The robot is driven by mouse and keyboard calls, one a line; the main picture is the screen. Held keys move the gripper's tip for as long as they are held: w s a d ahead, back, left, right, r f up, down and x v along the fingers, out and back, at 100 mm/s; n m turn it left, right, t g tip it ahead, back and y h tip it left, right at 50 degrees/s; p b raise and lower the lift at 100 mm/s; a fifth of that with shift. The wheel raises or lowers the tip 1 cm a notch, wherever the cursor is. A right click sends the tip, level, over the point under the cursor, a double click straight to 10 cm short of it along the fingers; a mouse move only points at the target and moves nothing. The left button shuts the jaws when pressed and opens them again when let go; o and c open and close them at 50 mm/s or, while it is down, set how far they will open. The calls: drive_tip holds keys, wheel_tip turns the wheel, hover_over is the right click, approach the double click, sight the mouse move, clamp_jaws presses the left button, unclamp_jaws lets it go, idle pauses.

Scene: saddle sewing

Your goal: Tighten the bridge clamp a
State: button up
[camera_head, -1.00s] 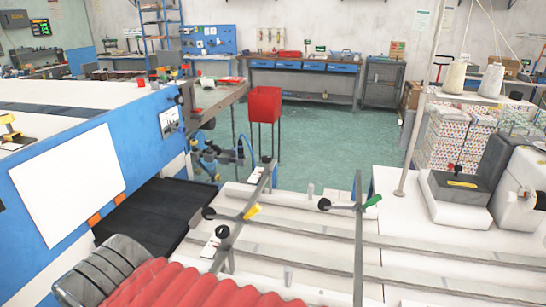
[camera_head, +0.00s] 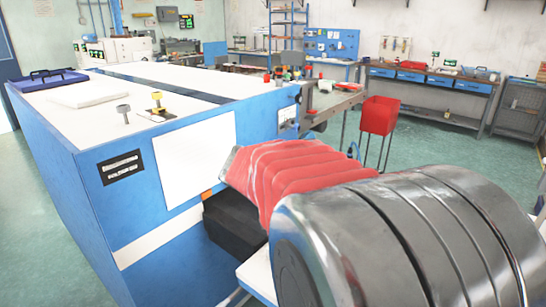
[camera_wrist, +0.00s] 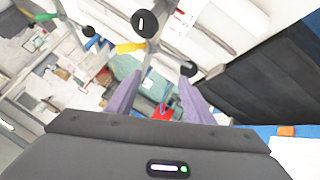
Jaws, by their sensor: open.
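In the wrist view a clamp bar carries a yellow handle (camera_wrist: 130,47) and a large round black knob (camera_wrist: 144,23) with a pale mark. A second black knob (camera_wrist: 188,69) shows close to the right fingertip; I cannot tell whether they touch. Further left are a green handle (camera_wrist: 45,17) and another black knob (camera_wrist: 88,31). I cannot tell which of these is bridge clamp a. My gripper (camera_wrist: 160,82) is open, with two purple fingers and nothing seen between them. In the head view my arm fills the front, and the clamps and my gripper are not visible.
A blue machine with a white top (camera_head: 190,88) stands at the left, with a yellow-black fitting (camera_head: 158,104) on it. A red bin (camera_head: 379,115) stands on legs behind my arm. Workbenches (camera_head: 420,85) line the back wall. Green floor is open at the far left and right.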

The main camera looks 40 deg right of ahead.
drive_tip(key=d+m+g+h, duration=0.3)
drive_tip(key=d+m+h, duration=0.15)
drive_tip(key=d, duration=1.45)
drive_tip(key=m+g+h, duration=0.1)
drive_tip(key=m+h, duration=0.2)
drive_tip(key=m, duration=0.1)
approach(381, 171)
drive_tip(key=x, duration=0.4)
drive_tip(key=shift+s+d, duration=0.15)
drive_tip(key=shift+d, duration=0.25)
drive_tip(key=shift+d+f, duration=0.15)
drive_tip(key=shift+d, duration=0.15)
drive_tip(key=shift+w, duration=0.3)
drive_tip(key=shift+x, duration=3.75)
drive_tip(key=shift+s, duration=0.15)
drive_tip(key=shift+c, duration=0.2)
